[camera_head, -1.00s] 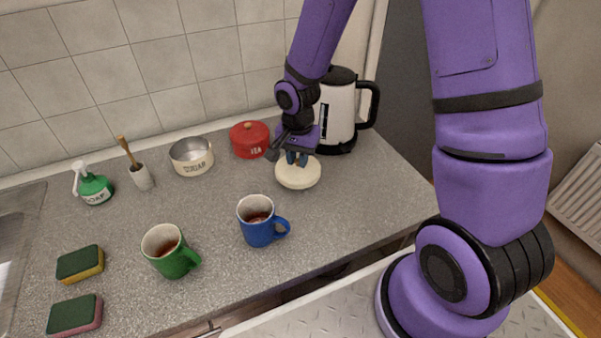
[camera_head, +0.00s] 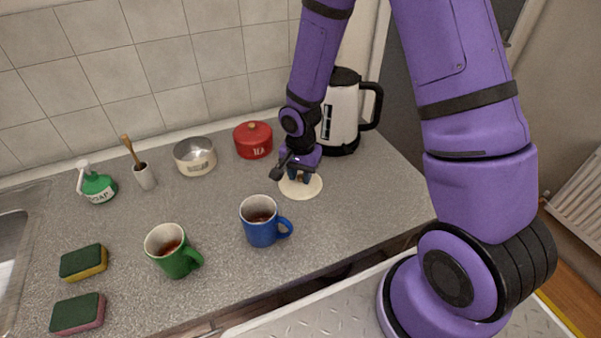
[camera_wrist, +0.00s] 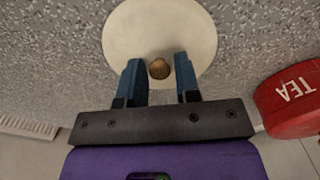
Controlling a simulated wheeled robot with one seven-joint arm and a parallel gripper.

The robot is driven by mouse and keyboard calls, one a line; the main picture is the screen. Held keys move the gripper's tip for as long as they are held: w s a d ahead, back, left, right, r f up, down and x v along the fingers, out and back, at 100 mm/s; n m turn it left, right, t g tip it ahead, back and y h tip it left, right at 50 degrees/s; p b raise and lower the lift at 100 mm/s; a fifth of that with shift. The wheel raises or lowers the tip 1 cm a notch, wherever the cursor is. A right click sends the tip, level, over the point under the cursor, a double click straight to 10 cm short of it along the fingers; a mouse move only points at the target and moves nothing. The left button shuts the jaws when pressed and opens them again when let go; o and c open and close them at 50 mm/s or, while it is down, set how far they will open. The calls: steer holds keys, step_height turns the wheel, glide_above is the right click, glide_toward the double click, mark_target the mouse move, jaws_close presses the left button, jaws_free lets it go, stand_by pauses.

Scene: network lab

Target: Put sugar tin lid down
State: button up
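The cream sugar tin lid (camera_head: 306,191) lies flat on the grey counter, in front of the kettle. Its brown wooden knob (camera_wrist: 159,69) points up in the wrist view, where the lid's round plate (camera_wrist: 150,25) also shows. My gripper (camera_wrist: 160,76) is over the lid, its two blue fingers on either side of the knob with a gap at each side, so it is open. In the head view my gripper (camera_head: 300,177) hides the knob. The open sugar tin (camera_head: 195,158), cream with a metallic inside, stands to the left at the back.
The red tea tin (camera_head: 253,140) stands just behind and left of the lid, and the kettle (camera_head: 341,113) behind right. A blue mug (camera_head: 259,222) and green mug (camera_head: 172,252) stand in front. Soap (camera_head: 98,187), a brush pot (camera_head: 145,177) and sponges (camera_head: 83,262) are left.

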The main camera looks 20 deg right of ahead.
steer(key=shift+o, duration=1.1)
step_height(320, 180, up, 13)
step_height(320, 180, up, 15)
steer(key=n+t, duration=0.3)
steer(key=n, duration=0.1)
glide_above(301, 176)
steer(key=s+d, duration=0.4)
steer(key=s, duration=0.3)
steer(key=s+d+r+n+t, duration=0.1)
steer(key=s+r+n, duration=0.1)
steer(key=s+r, duration=0.2)
steer(key=s+d+r+n+t, duration=0.1)
steer(key=s+r+n, duration=0.2)
steer(key=s, duration=0.7)
steer(key=shift+d+r, duration=0.4)
steer(key=shift+r, duration=0.55)
